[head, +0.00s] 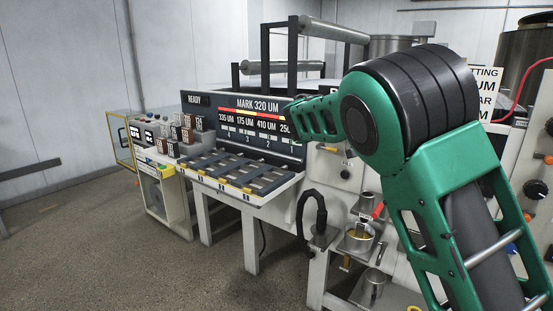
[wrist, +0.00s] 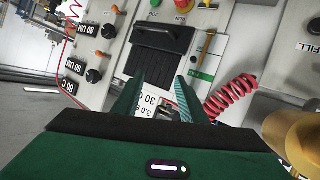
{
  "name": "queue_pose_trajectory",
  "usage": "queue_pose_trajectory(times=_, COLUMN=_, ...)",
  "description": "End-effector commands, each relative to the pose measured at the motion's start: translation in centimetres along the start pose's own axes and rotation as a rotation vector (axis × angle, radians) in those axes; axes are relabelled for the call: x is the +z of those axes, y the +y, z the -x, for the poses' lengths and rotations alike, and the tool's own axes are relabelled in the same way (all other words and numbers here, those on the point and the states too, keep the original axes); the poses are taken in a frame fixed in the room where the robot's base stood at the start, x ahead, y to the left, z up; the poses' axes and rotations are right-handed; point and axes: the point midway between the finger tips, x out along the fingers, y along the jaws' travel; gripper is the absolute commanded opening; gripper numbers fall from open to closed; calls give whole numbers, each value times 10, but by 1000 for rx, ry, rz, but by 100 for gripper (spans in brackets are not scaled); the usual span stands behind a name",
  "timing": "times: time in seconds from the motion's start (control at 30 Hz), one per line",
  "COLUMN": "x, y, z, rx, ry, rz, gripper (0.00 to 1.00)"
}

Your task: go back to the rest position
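My gripper (wrist: 160,80) shows in the wrist view with its two green fingers apart. Nothing is between the fingers; a control panel with a black slotted part (wrist: 157,52) lies beyond them. I cannot tell how far off the panel is. In the head view my green and black arm fills the right side, bent at a large joint, and the gripper itself cannot be made out there.
The coating machine (head: 275,190) has a sign reading "MARK 320 UM" (head: 258,105) and a row of slots. A red coiled hose (wrist: 232,98) is right of the fingers. Floor at left (head: 70,240) is clear.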

Motion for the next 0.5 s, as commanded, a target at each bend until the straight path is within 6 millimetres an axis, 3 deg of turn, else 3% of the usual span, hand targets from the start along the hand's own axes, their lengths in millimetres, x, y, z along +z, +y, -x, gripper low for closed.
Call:
queue_pose_trajectory(times=0.03, x=5, y=23, z=-29, rx=10, ry=-70, rz=17, gripper=39)
queue_pose_trajectory(times=0.2, x=43, y=88, z=-92, rx=-8, ry=-304, rz=100, gripper=39)
queue_pose_trajectory(times=0.33, x=79, y=139, z=-118, rx=-48, ry=-469, rz=151, gripper=39)
queue_pose_trajectory(times=0.5, x=130, y=205, z=-125, rx=-128, ry=-661, rz=207, gripper=39)
